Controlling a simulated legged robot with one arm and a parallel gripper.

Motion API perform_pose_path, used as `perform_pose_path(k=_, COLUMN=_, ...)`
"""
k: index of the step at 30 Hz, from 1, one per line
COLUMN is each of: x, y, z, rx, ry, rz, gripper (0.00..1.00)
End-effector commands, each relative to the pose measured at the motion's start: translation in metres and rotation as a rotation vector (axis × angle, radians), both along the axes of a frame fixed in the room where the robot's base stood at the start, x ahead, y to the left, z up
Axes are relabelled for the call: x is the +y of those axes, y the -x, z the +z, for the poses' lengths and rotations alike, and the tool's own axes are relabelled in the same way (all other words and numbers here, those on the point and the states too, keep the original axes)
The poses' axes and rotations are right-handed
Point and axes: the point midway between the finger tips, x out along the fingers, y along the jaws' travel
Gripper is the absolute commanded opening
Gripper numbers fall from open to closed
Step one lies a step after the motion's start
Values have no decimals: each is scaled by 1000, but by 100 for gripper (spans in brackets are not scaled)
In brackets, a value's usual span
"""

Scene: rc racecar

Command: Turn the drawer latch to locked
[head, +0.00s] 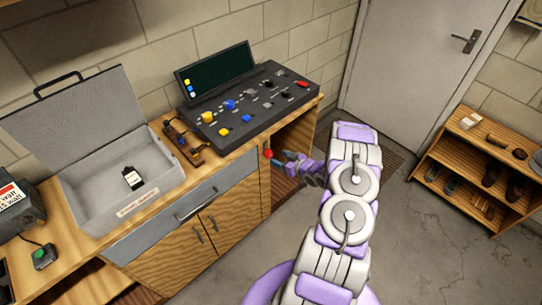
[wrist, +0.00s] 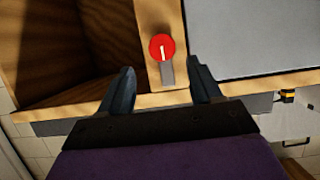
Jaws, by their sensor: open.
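The drawer latch shows as a round red knob with a white line (wrist: 162,47) on a wooden upright in the wrist view, with a short grey bar (wrist: 167,75) below it in the picture. In the head view the red knob (head: 268,154) is on the cabinet front, right of the grey drawer (head: 160,218). The drawer front also shows at the right of the wrist view (wrist: 255,40) and looks closed. My gripper (wrist: 161,70) is open, its two dark fingers either side of the latch in the picture. I cannot tell whether they touch it. In the head view my gripper (head: 282,160) is beside the knob.
An open cubby (wrist: 70,45) is beside the latch upright. On the counter are a control console (head: 245,105), a wooden block with small parts (head: 185,140) and an open grey case (head: 125,175). A shoe rack (head: 480,170) stands right. Floor between is clear.

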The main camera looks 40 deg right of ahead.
Motion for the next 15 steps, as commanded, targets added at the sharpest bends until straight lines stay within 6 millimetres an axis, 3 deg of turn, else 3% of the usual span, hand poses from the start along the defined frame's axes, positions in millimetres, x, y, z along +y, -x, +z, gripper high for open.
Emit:
perform_pose_path(k=6, x=7, y=-37, z=-16, rx=2, ry=5, rz=2, gripper=64)
perform_pose_path(k=15, x=8, y=-61, z=-25, rx=1, ry=0, rz=0, gripper=64)
